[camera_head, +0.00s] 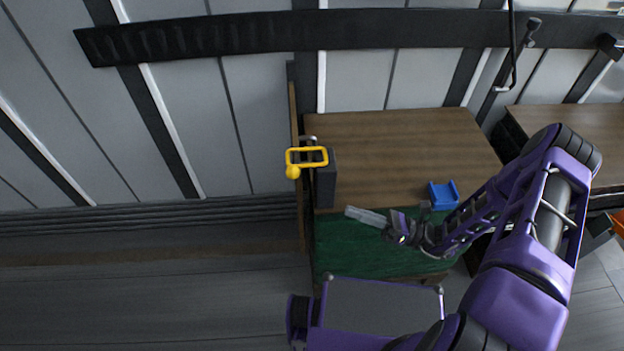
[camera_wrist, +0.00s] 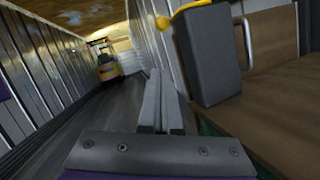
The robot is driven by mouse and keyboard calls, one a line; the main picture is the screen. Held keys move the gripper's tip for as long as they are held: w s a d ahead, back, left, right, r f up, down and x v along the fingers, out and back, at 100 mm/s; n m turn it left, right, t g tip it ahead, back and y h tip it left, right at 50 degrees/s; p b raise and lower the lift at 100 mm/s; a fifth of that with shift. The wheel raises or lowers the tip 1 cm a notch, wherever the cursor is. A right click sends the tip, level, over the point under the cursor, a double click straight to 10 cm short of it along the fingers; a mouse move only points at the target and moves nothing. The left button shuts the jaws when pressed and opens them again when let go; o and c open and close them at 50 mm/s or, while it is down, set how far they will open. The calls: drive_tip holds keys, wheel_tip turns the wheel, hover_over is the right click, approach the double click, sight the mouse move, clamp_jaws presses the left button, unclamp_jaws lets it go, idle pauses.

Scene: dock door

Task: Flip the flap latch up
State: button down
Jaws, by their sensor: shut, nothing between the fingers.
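The flap latch is a yellow loop with a round knob (camera_head: 306,157) at the left end of the wooden bench. It sits over a dark grey block (camera_head: 325,180). In the wrist view, part of the yellow latch (camera_wrist: 188,14) shows at the top, above the block (camera_wrist: 208,58). My gripper (camera_head: 350,211) is shut and empty. In the head view its tips point left, a little below and right of the block, apart from the latch. In the wrist view the closed fingers (camera_wrist: 154,78) lie left of the block.
A wooden bench top (camera_head: 400,140) with a green front (camera_head: 350,245) lies behind my gripper. A small blue bracket (camera_head: 443,195) is on it, near my forearm. A ribbed wall (camera_head: 180,130) stands behind. Open floor (camera_head: 150,290) lies left. A yellow vehicle (camera_wrist: 108,68) is far off.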

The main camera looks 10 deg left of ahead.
drive_tip(key=shift+a, duration=0.1)
drive_tip(key=w+r+p+x, duration=0.1)
drive_tip(key=r+p+x, duration=0.1)
drive_tip(key=x, duration=1)
drive_tip(key=shift+r, duration=0.25)
